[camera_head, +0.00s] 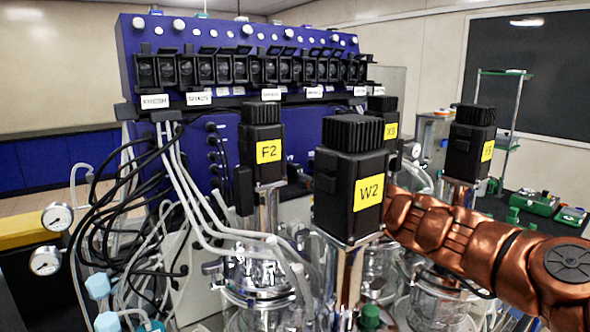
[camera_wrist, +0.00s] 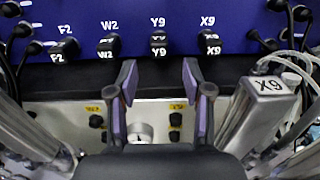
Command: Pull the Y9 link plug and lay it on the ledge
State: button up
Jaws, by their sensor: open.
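In the wrist view the black Y9 link plug (camera_wrist: 159,46) sits in the blue panel under a white Y9 label, with Y9 also printed on the plug. My gripper (camera_wrist: 157,66) is open, its two purple-lined fingers spread apart just below and to either side of the plug. Nothing is between the fingers, and they appear short of the plug. A dark ledge (camera_wrist: 155,83) runs along the foot of the panel, behind the fingers, and its visible part looks bare. In the head view my gripper and the Y9 plug are hidden behind the motor heads.
The F2 plug (camera_wrist: 60,49), W2 plug (camera_wrist: 108,47) and X9 plug (camera_wrist: 210,45) flank the Y9 plug. Motors W2 (camera_head: 350,185) and F2 (camera_head: 262,145) rise among glass vessels, with black cables (camera_head: 105,200) at left.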

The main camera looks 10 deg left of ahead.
aim_at(300, 171)
jog(key=shift+p+x, duration=1.05)
jog(key=shift+x, duration=2.55)
jog(key=shift+s, duration=0.1)
grip_shut()
jog(key=shift+b+v, duration=0.75)
jog(key=shift+v, duration=2.25)
jog(key=shift+a, duration=0.15)
jog(key=shift+p+x, duration=0.85)
jog(key=shift+x, duration=1.3)
